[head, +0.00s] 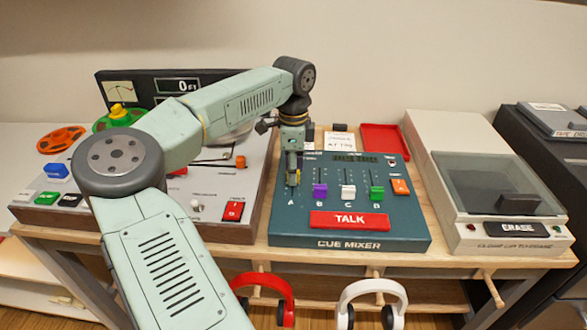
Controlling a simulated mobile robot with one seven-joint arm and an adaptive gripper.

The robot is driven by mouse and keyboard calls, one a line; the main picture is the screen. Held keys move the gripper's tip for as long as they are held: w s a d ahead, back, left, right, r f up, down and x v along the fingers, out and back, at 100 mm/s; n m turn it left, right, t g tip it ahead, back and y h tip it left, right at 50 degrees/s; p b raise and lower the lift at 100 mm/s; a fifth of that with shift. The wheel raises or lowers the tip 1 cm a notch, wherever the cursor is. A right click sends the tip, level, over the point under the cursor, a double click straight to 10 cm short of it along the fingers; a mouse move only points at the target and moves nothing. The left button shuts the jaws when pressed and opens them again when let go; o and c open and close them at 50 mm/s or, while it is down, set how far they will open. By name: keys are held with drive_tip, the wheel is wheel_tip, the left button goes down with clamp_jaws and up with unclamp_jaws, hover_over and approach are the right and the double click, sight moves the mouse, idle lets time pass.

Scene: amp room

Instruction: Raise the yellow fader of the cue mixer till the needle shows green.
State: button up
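The cue mixer (284,229) is a dark teal box on the wooden bench, with a red TALK bar (349,220) at its front. Its faders stand in a row: purple (320,191), white (348,192) and green (377,193). My gripper (293,184) points down at the leftmost slot, marked A. A small bit of yellow, likely the yellow fader (298,177), shows beside its fingertips; the rest is hidden. I cannot tell whether the fingers grip it. A needle meter (119,92) is on the black panel at the back left; its reading is too small to tell.
An orange switch (400,187) is at the mixer's right. A red tray (384,139) and a white card (340,141) lie behind it. A tape eraser (490,190) stands at right, a tape machine (250,165) at left. Red (285,291) and white headphones (344,301) hang below.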

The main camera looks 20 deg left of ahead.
wheel_tip(320, 180, up, 12)
idle(0.5)
idle(0.3)
